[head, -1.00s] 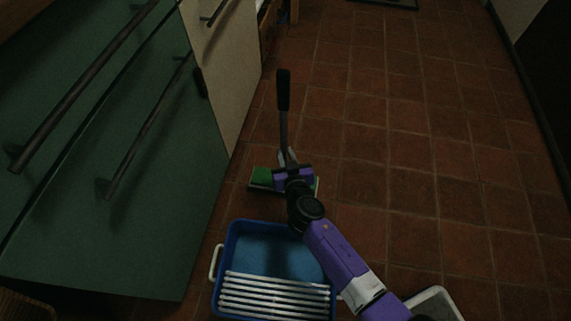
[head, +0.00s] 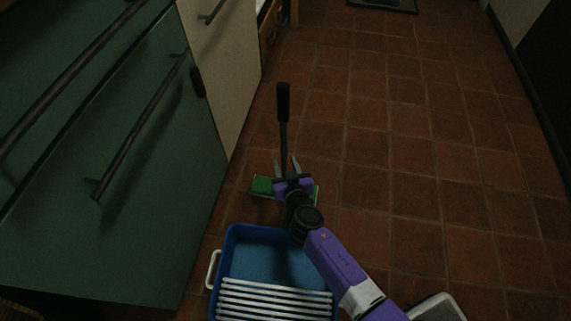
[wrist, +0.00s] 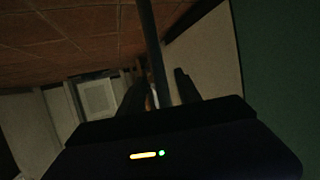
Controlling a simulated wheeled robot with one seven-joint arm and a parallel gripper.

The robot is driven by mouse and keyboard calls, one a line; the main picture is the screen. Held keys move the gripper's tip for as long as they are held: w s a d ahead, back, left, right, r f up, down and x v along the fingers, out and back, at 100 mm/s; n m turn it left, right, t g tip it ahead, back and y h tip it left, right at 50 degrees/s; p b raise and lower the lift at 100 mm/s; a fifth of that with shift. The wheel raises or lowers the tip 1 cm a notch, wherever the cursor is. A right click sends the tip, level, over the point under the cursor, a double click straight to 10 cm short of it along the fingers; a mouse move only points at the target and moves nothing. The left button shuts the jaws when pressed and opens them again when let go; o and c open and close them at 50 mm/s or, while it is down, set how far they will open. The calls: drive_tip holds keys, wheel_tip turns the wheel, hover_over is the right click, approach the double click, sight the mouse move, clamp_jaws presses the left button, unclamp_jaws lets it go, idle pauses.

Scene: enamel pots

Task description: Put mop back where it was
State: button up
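The mop stands upright on the tiled floor, with a black grip (head: 283,102) on top of a dark shaft. Its flat head with a green part (head: 262,185) rests on the floor just beyond the blue bucket (head: 232,262). My gripper (head: 287,164) is low by the shaft, above the mop head, with its fingers spread. In the wrist view the shaft (wrist: 154,45) passes between the two separated fingers (wrist: 160,88). My gripper hides part of the mop head and the lower shaft.
The blue bucket has white wringer bars (head: 275,300) and a white handle (head: 213,268). Green cabinets (head: 165,220) with long bar handles line the left side. A pale tray-like thing (head: 437,308) lies at the lower right. The floor (head: 420,170) to the right is clear.

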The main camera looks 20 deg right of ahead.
drive_tip(key=shift+r, duration=0.15)
drive_tip(key=p+v, duration=0.2)
drive_tip(key=v, duration=1)
drive_tip(key=shift+p, duration=0.3)
